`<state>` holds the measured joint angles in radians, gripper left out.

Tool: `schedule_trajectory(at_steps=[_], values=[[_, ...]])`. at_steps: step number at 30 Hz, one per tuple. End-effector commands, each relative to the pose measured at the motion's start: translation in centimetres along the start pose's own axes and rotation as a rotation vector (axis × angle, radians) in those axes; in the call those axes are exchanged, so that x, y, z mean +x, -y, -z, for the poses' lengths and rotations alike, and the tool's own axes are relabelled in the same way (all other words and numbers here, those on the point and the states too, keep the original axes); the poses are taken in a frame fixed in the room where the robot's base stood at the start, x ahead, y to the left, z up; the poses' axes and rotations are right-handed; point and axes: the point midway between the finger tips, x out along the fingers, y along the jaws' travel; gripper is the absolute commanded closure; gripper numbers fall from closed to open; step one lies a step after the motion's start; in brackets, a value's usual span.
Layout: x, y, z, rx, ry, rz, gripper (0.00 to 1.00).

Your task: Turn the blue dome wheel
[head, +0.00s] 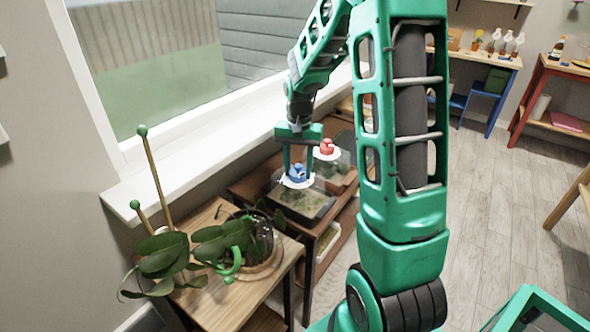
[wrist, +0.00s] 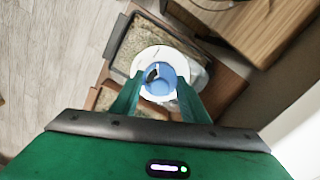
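The blue dome wheel (head: 297,175) sits on a white round disc on the clear lid of the nearer planter box. In the wrist view the blue wheel (wrist: 159,84) is in the middle, with a dark slot or mark on it and the white disc (wrist: 150,54) around it. My gripper (head: 299,171) points down over the wheel from above. In the wrist view its two green fingers (wrist: 159,90) stand apart on either side of the blue wheel. Whether they touch it is not clear.
A red dome wheel (head: 327,147) sits on a second box just behind. Both boxes stand on a brown shelf (head: 246,187) by the window sill. A leafy potted plant with stakes (head: 165,252) stands on a wooden table at the lower left. Open floor (head: 490,215) lies right.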

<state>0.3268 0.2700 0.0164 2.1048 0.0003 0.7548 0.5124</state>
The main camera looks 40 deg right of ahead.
Motion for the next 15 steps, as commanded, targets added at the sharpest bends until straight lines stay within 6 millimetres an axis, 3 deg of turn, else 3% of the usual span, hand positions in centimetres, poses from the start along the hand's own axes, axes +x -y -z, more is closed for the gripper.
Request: schedule_trajectory(at_steps=[15], values=[[-0.01,-0.14,0.11,-0.068,0.0,0.0,0.82]])
